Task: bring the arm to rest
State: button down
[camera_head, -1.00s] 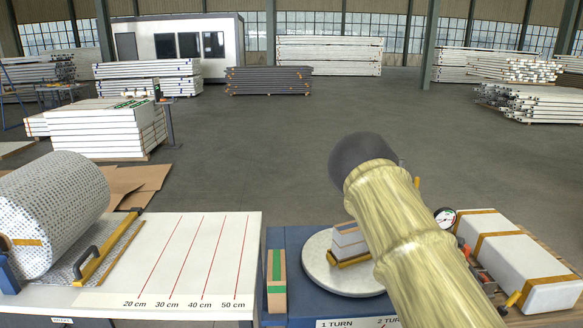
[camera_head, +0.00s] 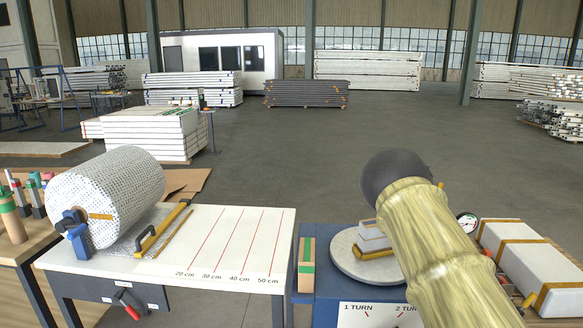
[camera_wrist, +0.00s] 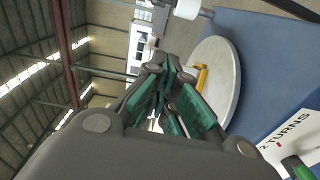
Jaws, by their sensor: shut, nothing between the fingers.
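My arm (camera_head: 435,240), in a pale yellow woven sleeve with a dark round end, rises from the lower right of the head view. It leans up and left, over the blue bench (camera_head: 325,245). My gripper (camera_wrist: 163,72) shows in the wrist view, with its green-padded fingers together and nothing between them. It is hidden in the head view. In the wrist view the fingers lie left of the round grey turntable (camera_wrist: 222,105); I cannot tell the gap. The turntable also shows in the head view (camera_head: 346,262), partly behind my arm, with a small white block (camera_head: 371,232) on it.
A white table (camera_head: 215,225) with red length marks and a large speckled roll (camera_head: 105,195) stands at the left. A long white strapped package (camera_head: 530,268) and a round gauge (camera_head: 468,221) are right of my arm. Open floor (camera_head: 330,140) lies beyond the benches.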

jog(key=s+a+f+m+g+h, duration=0.1)
jog(key=s+a+f+m+g, duration=0.2)
jog(key=s+f, duration=0.55)
jog(key=s+a+f+m+g+h, duration=0.1)
jog(key=s+a+f+m+g, duration=0.2)
jog(key=s+f, duration=0.55)
jog(key=s+a+f+m+g, duration=0.1)
jog(key=s+f+m+g, duration=0.2)
jog(key=s+f+m, duration=0.55)
jog(key=s+a+f+m+g+y, duration=0.1)
jog(key=s+a+f+g, duration=0.2)
jog(key=s+a, duration=0.3)
jog(key=s+a+f+m+g+y, duration=0.1)
jog(key=s+a, duration=0.5)
jog(key=s, duration=0.7)
jog(key=s+a+f+m+g, duration=0.1)
jog(key=s+a+f+g, duration=0.3)
jog(key=s+a, duration=0.3)
jog(key=shift+s+f+g+y, duration=0.35)
jog(key=shift+s+f, duration=0.2)
jog(key=shift+s, duration=0.65)
